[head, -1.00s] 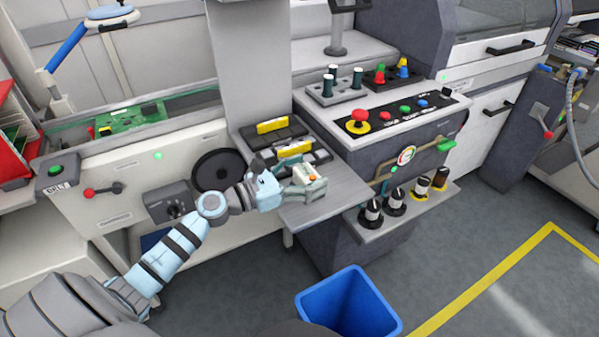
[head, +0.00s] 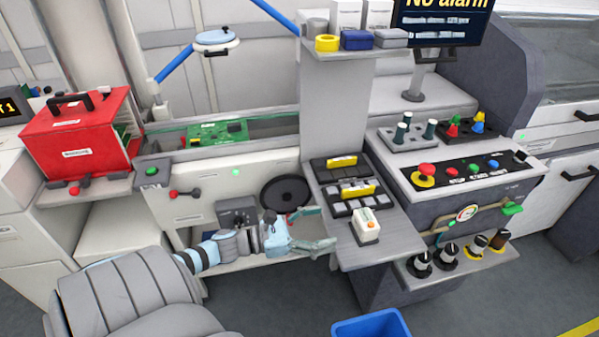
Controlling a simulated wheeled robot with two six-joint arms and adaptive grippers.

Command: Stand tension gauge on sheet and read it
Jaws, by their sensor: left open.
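The tension gauge, a small white block with an orange button (head: 366,227), stands on the flat grey sheet (head: 385,251) that juts out at the front of the machine. Its reading is too small to make out. My left gripper (head: 324,229) is open and empty, just left of the gauge and beside the sheet's left edge, apart from the gauge. My right gripper is not in view.
Behind the gauge lies a black tray with yellow-marked parts (head: 344,184). A control panel (head: 470,169) and shelf with several dark knobbed bottles (head: 445,258) are to the right. A blue bin (head: 371,325) stands on the floor below. The sheet's front is clear.

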